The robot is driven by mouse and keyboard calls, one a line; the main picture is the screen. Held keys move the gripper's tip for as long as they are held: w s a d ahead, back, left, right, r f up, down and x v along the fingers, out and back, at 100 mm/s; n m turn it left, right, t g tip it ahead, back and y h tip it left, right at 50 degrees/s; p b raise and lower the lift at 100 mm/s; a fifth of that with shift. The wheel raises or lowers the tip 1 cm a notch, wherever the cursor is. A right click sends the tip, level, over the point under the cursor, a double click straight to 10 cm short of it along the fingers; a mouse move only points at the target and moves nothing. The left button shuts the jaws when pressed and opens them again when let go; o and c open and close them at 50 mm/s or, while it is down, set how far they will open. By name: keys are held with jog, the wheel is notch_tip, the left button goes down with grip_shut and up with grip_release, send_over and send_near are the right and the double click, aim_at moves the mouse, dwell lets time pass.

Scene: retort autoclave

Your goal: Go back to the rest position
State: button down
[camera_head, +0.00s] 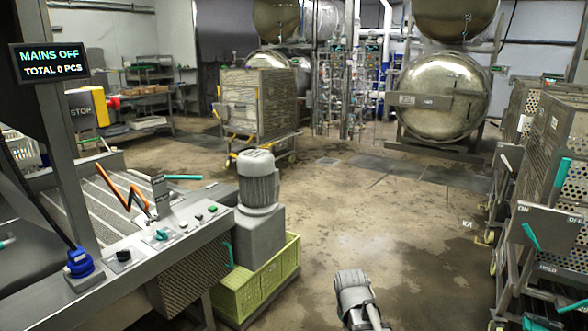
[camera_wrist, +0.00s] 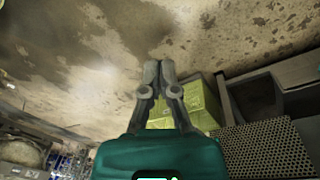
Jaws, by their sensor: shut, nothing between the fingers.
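My gripper (camera_wrist: 159,66) shows in the wrist view, its two grey fingers drawn together at the tips. It is shut and empty, with nothing held between the fingers. Behind the fingers in that view are the yellow-green crate (camera_wrist: 200,105) and a perforated metal panel (camera_wrist: 265,150). No contact with either can be seen. In the head view a grey part of my arm stands at the bottom, right of the crate, over the floor; the fingers cannot be made out there.
A control panel (camera_head: 118,257) with a blue knob and switches stands at left, beside a grey motor (camera_head: 258,180) above the yellow-green crate (camera_head: 235,296). Perforated carts (camera_head: 570,150) line the right. A round autoclave (camera_head: 445,98) stands at the back. The middle floor (camera_head: 370,215) is clear.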

jog(key=s+d+m+g, duration=0.1)
jog(key=s+d+m, duration=0.1)
jog(key=s+m, duration=0.45)
notch_tip(320, 180, up, 19)
jog(key=n+p, duration=0.2)
jog(key=p, duration=1.7)
jog(key=shift+s+y, duration=0.35)
jog(key=shift+y, duration=0.05)
jog(key=shift+s+a, duration=0.1)
jog(key=shift+s, duration=0.05)
